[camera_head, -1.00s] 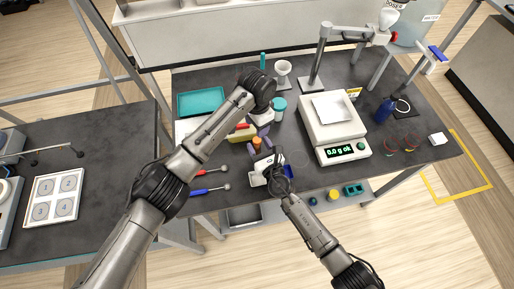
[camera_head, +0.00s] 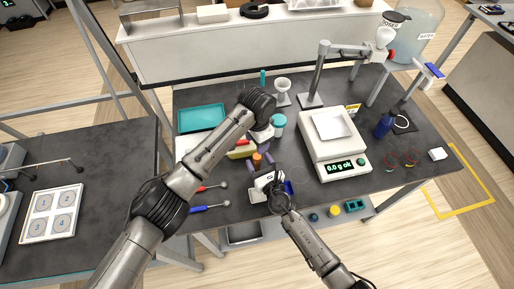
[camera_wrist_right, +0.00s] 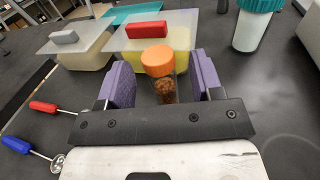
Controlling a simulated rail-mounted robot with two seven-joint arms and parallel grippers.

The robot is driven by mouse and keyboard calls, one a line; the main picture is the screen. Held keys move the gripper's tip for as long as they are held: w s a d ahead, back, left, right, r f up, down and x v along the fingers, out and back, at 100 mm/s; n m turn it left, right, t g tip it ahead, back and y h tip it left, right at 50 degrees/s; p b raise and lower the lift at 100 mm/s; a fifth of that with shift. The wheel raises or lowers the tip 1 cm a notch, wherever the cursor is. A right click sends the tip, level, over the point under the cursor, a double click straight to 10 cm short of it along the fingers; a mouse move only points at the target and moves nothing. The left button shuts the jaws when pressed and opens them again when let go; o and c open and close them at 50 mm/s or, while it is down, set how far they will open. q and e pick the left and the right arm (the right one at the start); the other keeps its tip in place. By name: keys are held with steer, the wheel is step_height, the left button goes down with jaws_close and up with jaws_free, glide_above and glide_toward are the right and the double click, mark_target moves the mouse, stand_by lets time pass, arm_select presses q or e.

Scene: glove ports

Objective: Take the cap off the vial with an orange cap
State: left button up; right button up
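The vial with an orange cap (camera_wrist_right: 158,60) is upright on the dark bench, its clear body (camera_wrist_right: 166,91) holding brown contents. The orange cap also shows in the head view (camera_head: 257,158). My right gripper (camera_wrist_right: 158,84) is open. Its two purple fingers stand on either side of the vial, with a visible gap on each side. In the head view, the right gripper (camera_head: 260,166) reaches the vial from the front. My left gripper (camera_head: 262,134) hangs just behind the vial; its fingers cannot be made out there, and it does not show in the right wrist view.
Behind the vial stand a box with a red-handled lid (camera_wrist_right: 147,30), a grey-handled box (camera_wrist_right: 72,42) and a teal-lidded jar (camera_head: 278,122). A teal tray (camera_head: 201,117) lies farther back. Red and blue scoops (camera_head: 205,208) lie left. A balance (camera_head: 333,144) stands right.

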steer(key=shift+s, duration=0.1)
arm_select(q)
steer(key=shift+r, duration=0.15)
arm_select(e)
steer(key=shift+s+d, duration=0.2)
steer(key=shift+s, duration=0.05)
arm_select(q)
steer(key=shift+r+p, duration=0.75)
steer(key=shift+p, duration=0.15)
arm_select(e)
steer(key=v, duration=1.3)
